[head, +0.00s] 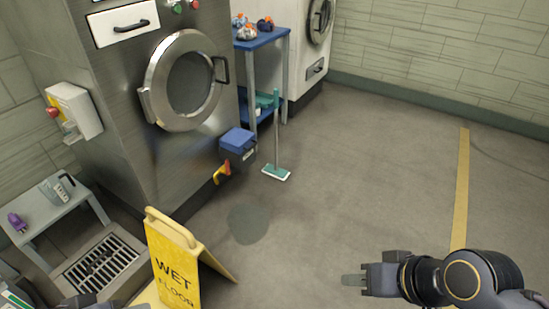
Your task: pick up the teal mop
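The teal mop (276,173) stands upright on the floor near the middle of the head view. Its flat teal head with a white edge rests on the floor, and its thin grey pole rises to a teal grip beside a blue shelf stand. My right gripper (354,281) is at the lower right, well apart from the mop and nearer to me. It is seen from the side, so its opening is unclear, and nothing shows in it. A dark part at the bottom left edge (82,301) seems to be my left gripper, mostly cut off.
A yellow wet floor sign (176,264) stands at the lower left, beside a floor drain grate (103,264). A dark wet patch (248,223) lies between sign and mop. A blue-lidded box (238,142) is left of the mop. Open floor lies to the right.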

